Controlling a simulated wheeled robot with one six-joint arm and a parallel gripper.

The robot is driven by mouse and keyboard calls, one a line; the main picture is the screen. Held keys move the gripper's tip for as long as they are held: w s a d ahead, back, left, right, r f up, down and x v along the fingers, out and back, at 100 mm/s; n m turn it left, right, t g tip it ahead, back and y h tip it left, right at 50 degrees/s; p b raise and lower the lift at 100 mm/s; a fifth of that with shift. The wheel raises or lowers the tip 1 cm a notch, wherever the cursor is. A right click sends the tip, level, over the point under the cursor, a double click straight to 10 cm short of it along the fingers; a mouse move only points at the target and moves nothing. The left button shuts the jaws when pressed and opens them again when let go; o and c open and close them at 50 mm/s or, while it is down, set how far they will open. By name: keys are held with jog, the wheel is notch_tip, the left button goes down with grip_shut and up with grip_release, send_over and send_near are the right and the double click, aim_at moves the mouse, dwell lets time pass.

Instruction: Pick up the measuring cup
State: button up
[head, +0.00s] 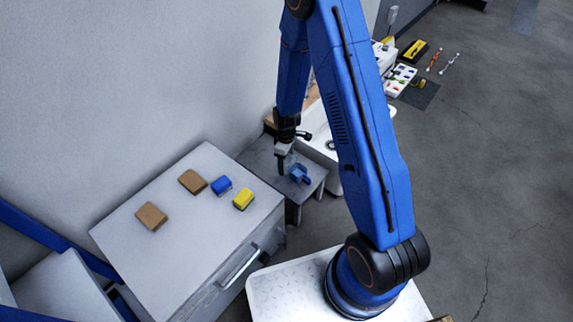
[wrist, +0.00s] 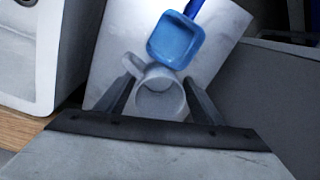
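A grey cup (wrist: 160,98) with a side handle is in the wrist view, between the two fingers of my gripper (wrist: 158,82). The fingers are apart, one on each side of the cup; I cannot tell whether they touch it. A blue square-bowled scoop (wrist: 176,40) with a straight handle lies just beyond the cup. Which of the two is the measuring cup is not plain. In the head view my gripper (head: 282,163) points down over a small grey table (head: 318,172), just left of the blue scoop (head: 299,174). The grey cup is not clear there.
A white basin-like unit (wrist: 30,60) is at the left in the wrist view. The wall is close behind.

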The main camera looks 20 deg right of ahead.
jog(key=c, duration=0.8)
jog(key=shift+r, duration=0.15)
